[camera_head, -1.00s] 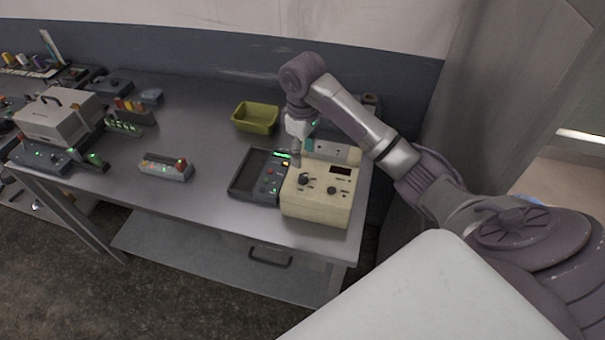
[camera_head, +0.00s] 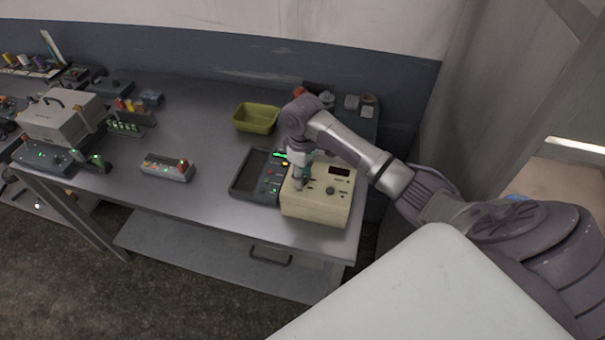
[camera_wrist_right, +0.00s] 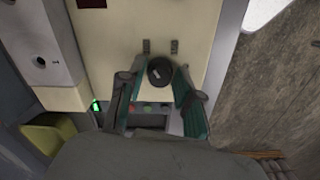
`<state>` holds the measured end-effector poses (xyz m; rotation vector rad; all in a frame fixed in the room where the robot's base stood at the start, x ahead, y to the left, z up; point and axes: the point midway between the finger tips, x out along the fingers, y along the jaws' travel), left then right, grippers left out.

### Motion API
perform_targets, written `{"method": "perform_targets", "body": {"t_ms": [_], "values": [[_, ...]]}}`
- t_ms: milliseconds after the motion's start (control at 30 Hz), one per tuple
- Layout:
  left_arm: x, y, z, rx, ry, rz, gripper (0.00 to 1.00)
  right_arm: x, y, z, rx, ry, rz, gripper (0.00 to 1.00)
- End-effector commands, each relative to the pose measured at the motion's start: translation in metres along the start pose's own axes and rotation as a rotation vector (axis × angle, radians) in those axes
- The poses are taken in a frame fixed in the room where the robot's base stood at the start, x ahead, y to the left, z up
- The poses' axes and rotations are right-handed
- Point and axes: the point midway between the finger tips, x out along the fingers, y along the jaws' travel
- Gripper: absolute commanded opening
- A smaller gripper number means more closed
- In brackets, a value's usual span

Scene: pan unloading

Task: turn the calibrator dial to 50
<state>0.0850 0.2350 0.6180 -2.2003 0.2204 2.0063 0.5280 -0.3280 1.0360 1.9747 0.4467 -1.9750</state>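The calibrator is a cream box (camera_head: 318,208) on the metal table, with a dark display (camera_head: 340,170) and a small dark knob (camera_head: 331,190) on its top panel. My right gripper (camera_head: 299,184) points down over the left part of that panel and hides the dial there in the head view. In the right wrist view the round black dial (camera_wrist_right: 160,71) with a pale mark lies between the two fingers of my right gripper (camera_wrist_right: 160,75). The fingers are apart, with gaps showing beside the dial. The dial's setting is not readable. My left gripper is not in view.
A dark control panel (camera_head: 240,187) with lit buttons sits left of the calibrator. A yellow-green bin (camera_head: 256,118) stands behind it. A small button box (camera_head: 168,168) and a grey case (camera_head: 62,117) are further left. Small items (camera_head: 352,102) stand at the back right.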

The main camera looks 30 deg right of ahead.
Motion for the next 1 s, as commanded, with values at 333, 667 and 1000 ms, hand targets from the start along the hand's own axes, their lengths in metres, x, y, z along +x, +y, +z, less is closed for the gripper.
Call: {"method": "perform_targets", "body": {"t_ms": [333,667,1000], "values": [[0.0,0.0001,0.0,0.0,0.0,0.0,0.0,-0.0006,0.0001,-0.0003,-0.004,0.001,0.0,0.0],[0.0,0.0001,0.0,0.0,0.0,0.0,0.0,-0.0013,0.0008,-0.0007,-0.118,0.002,0.002,0.0],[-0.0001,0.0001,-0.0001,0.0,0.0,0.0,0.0,-0.0014,0.001,-0.0005,-0.412,0.002,0.002,0.0]]}}
